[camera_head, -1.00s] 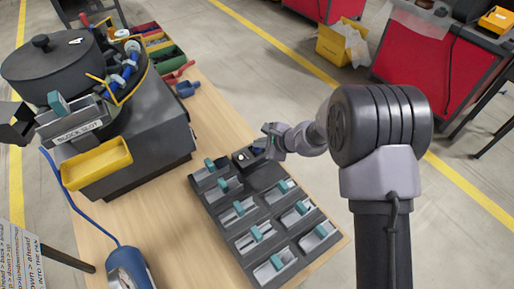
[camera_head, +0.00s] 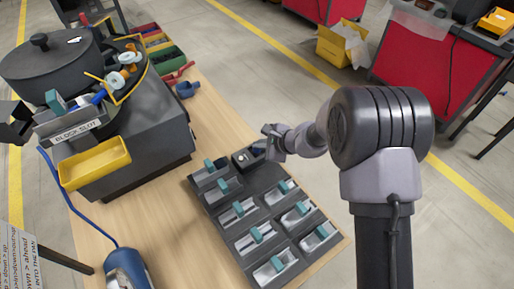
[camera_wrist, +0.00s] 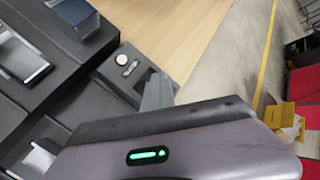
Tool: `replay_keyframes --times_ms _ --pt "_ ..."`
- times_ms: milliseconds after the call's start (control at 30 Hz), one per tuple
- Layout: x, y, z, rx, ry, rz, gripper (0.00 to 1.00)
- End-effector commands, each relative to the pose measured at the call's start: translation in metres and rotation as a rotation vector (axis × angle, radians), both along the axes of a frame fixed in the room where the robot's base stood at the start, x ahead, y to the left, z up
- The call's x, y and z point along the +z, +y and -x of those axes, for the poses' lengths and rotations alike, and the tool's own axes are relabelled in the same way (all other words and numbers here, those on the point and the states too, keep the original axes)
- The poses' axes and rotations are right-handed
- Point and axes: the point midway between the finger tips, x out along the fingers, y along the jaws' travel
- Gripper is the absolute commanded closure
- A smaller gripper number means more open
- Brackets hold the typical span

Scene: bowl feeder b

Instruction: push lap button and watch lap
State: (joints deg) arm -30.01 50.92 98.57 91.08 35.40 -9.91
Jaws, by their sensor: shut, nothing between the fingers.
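A round pale button (camera_head: 240,158) sits on a small dark box at the far end of the black tray. The button (camera_wrist: 121,59) also shows in the wrist view, uncovered, beside a smaller slot or switch. My gripper (camera_head: 266,150) is shut and empty, at the right end of that box. In the wrist view my finger (camera_wrist: 158,92) is just right of and below the button, apart from it in the picture. The bowl feeder (camera_head: 50,72) stands at the left. Its yellow-edged track (camera_head: 136,84) carries white-and-orange parts, with blue parts by the block slot (camera_head: 78,131).
The black tray (camera_head: 217,208) has several compartments with teal-handled pieces. A yellow bin (camera_head: 95,163) is fixed to the feeder's front. A blue device (camera_head: 127,270) with a cable lies at the near table edge. Bare wood (camera_head: 165,225) lies between feeder and tray.

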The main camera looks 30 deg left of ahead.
Motion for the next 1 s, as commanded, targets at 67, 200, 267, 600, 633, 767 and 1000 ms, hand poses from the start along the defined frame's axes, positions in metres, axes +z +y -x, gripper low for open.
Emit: replay_keyframes --times_ms 67,200,267,600,633,767,1000 --pt "0.004 0.0 0.0 0.0 0.0 0.0 1.0" --pt "0.013 0.0 0.0 0.001 0.001 0.001 1.0" --pt "0.015 0.0 0.0 0.0 0.0 0.0 1.0" --pt "0.017 0.0 0.0 0.0 0.0 0.0 1.0" --pt "0.019 0.0 0.0 0.0 0.0 0.0 1.0" --pt "0.03 0.0 0.0 0.0 -0.001 0.0 1.0" --pt "0.055 0.0 0.0 0.0 -0.001 0.0 1.0"
